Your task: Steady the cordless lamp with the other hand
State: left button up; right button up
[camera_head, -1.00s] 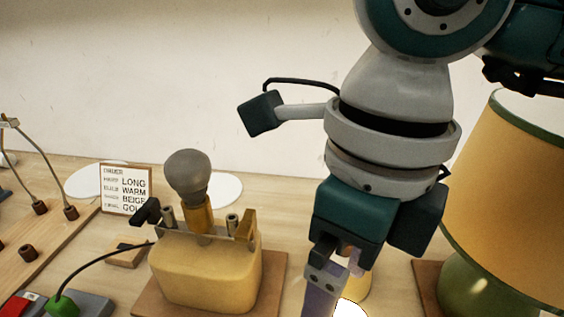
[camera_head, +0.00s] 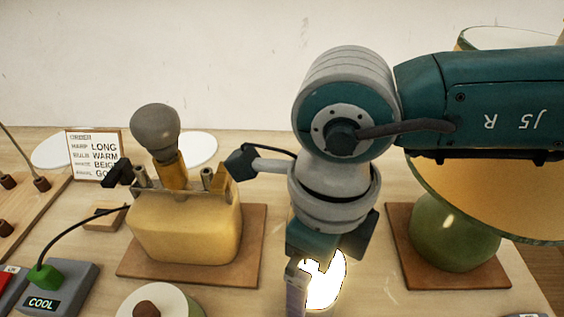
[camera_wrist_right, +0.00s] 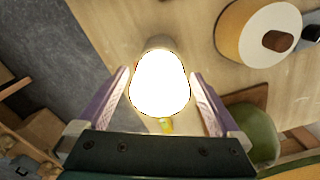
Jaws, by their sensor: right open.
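A yellow lamp body (camera_head: 187,228) with a grey unlit bulb (camera_head: 156,130) stands upright on a square wooden board (camera_head: 260,235) in the head view. A green lamp base (camera_head: 450,235) with a beige shade (camera_head: 510,195) stands at the right; I cannot tell which lamp is called cordless. My right gripper (camera_wrist_right: 160,75) is open, its fingers on either side of a glowing white bulb (camera_wrist_right: 160,88), which also shows beside the gripper in the head view (camera_head: 325,283). I cannot tell whether the fingers touch it. My left gripper is not in view.
An order card (camera_head: 95,155) stands at the back left. A round cream object with a brown knob (camera_head: 160,303) is at the front edge. White discs lie behind.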

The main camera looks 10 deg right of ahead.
grip_shut()
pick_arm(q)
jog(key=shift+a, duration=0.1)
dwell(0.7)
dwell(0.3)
pick_arm(e)
jog(key=c, duration=0.6)
grip_release()
jog(key=c, duration=0.9)
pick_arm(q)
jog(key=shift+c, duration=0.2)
pick_arm(e)
jog(key=shift+c, duration=0.2)
